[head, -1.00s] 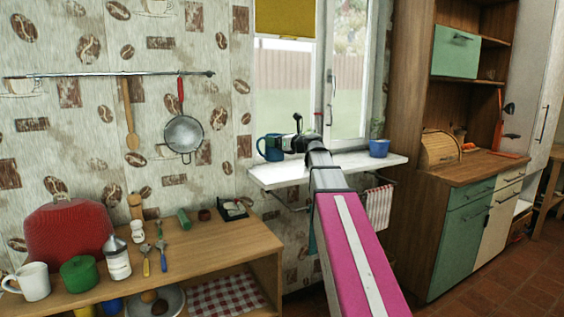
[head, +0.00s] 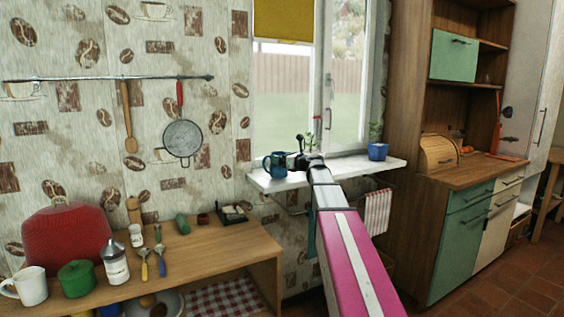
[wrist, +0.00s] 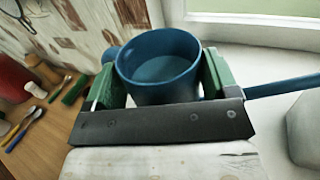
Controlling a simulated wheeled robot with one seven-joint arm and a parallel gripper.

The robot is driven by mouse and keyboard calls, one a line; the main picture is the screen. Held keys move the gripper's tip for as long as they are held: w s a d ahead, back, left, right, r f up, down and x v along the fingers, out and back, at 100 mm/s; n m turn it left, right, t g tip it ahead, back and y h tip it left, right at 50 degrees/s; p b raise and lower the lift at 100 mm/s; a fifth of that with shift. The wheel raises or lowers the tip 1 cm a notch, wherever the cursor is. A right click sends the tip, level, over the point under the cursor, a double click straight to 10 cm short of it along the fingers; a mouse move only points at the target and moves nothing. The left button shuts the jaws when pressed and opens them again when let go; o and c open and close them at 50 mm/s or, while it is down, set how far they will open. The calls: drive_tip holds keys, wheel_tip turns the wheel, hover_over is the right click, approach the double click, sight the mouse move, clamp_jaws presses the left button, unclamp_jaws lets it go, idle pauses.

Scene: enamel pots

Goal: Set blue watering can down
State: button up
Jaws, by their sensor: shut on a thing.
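The blue watering can (head: 276,163) is at the left end of the white windowsill (head: 345,172) in the head view. My gripper (head: 297,161) is shut on it from the right, with my arm reaching up to the sill. In the wrist view, the open-topped can (wrist: 160,72) is upright between the green finger pads of my gripper (wrist: 160,85). Its blue spout (wrist: 285,84) points right. Its base is hidden there, and I cannot tell whether it touches the sill.
A blue flowerpot (head: 378,152) stands at the sill's right end. A small plant (head: 317,126) shows behind my gripper by the window. Bare sill shows between my arm and the flowerpot. A wooden shelf (head: 215,245) with kitchenware stands lower left.

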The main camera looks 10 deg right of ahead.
drive_tip(key=shift+f, duration=0.45)
drive_tip(key=o, duration=1.1)
drive_tip(key=shift+f, duration=0.1)
drive_tip(key=v, duration=1.2)
